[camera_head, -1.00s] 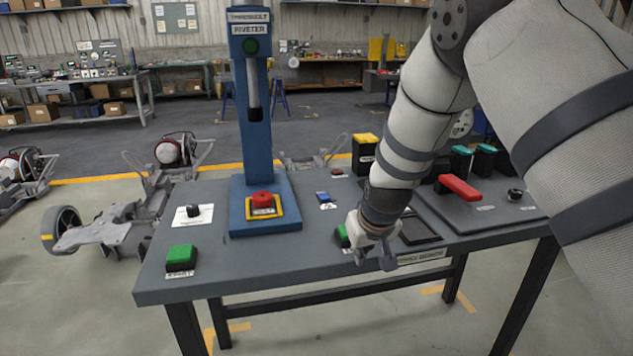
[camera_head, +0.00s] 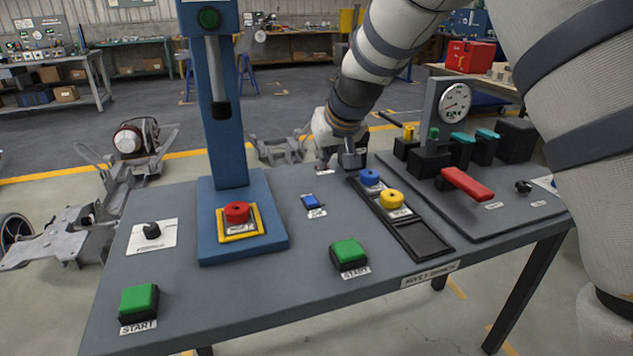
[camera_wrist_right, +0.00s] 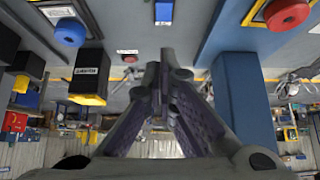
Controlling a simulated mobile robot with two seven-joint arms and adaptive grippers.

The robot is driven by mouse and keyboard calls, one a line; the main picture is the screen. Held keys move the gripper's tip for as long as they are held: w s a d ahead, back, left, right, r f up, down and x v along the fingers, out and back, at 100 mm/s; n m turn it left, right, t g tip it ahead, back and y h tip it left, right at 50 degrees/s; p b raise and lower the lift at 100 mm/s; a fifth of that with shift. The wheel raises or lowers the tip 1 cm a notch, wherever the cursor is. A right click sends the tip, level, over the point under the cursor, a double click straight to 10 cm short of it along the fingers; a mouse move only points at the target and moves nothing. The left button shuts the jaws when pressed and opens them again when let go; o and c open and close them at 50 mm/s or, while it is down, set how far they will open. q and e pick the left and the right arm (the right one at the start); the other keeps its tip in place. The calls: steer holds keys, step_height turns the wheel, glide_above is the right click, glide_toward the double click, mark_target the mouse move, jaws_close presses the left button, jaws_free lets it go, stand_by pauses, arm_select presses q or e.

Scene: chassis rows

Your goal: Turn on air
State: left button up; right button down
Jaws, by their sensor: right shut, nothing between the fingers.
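My right gripper (camera_head: 345,158) is shut and empty above the back edge of the bench, beyond the blue switch (camera_head: 311,202). In the right wrist view its closed fingers (camera_wrist_right: 165,60) point near a small red button (camera_wrist_right: 129,58) with a label; the button is apart from them. The blue switch also shows there (camera_wrist_right: 164,12). A black rotary knob (camera_head: 152,230) sits on a white plate at the left of the bench. No label I can read says air, so I cannot tell which control it is. My left gripper is out of view.
The grey bench (camera_head: 300,295) carries a blue riveter post (camera_head: 217,120), a red stop button (camera_head: 237,212), green start buttons (camera_head: 139,302) (camera_head: 349,254), and a black tray (camera_head: 425,238) with blue and yellow knobs. A red lever (camera_head: 467,184) and gauge (camera_head: 455,103) stand at right.

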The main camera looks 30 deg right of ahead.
steer(key=b, duration=0.2)
glide_above(315, 203)
step_height(315, 203, down, 8)
steer(key=shift+s+r, duration=0.1)
step_height(315, 203, down, 3)
steer(key=shift+d+r, duration=0.1)
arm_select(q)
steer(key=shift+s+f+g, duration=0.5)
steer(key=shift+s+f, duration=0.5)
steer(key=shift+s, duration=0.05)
arm_select(e)
steer(key=shift+f, duration=0.5)
steer(key=shift+f, duration=0.1)
